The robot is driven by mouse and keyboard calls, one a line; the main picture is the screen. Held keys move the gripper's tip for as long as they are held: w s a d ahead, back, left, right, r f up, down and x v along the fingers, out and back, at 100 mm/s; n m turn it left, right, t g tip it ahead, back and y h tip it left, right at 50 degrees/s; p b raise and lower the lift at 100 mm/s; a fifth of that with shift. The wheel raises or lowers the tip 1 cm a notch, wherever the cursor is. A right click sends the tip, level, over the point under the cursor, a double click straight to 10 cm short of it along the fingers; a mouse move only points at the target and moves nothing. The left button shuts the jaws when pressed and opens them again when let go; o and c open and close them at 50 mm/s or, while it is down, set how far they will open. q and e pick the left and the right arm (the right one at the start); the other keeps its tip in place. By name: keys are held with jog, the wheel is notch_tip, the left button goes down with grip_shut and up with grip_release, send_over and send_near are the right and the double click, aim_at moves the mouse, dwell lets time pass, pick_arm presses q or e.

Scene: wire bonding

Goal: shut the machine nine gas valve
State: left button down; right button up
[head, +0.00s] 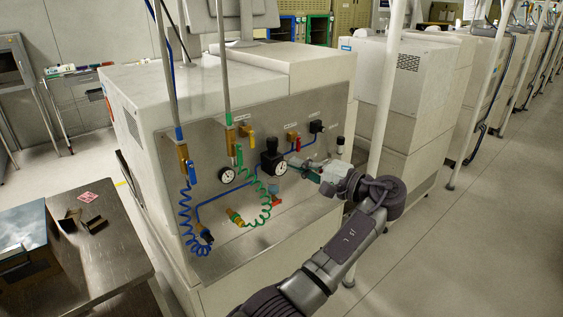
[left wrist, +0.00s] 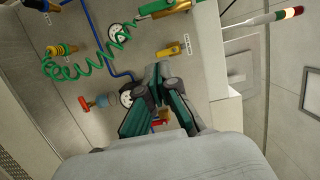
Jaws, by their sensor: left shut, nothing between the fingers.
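The grey machine panel (head: 225,200) carries several valves. A yellow-handled valve (head: 250,138) sits near the top, at the green line, and also shows in the left wrist view (left wrist: 170,50). A brass valve with red (head: 293,137) is further right. A blue-handled valve (head: 191,172) is at the left and a red-handled one (head: 276,203) is low. I cannot tell which is the machine nine gas valve. My left gripper (head: 293,161) is shut and empty in front of the panel, right of the black regulator (head: 270,153); its dark green fingers (left wrist: 158,78) show in the left wrist view. My right gripper is out of view.
Coiled blue (head: 183,215) and green (head: 265,205) hoses hang on the panel. A pale vertical pole (head: 386,90) stands right of the panel. A dark table (head: 115,250) is at lower left. More machines line the right back, with clear floor (head: 480,250) in front.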

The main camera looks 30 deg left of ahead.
aim_at(240, 155)
pick_arm(q)
jog(key=s+a+p, duration=0.2)
jog(key=a+p, duration=0.3)
jog(key=a, duration=0.5)
jog(key=shift+s+a, duration=0.15)
jog(key=shift+s, duration=0.05)
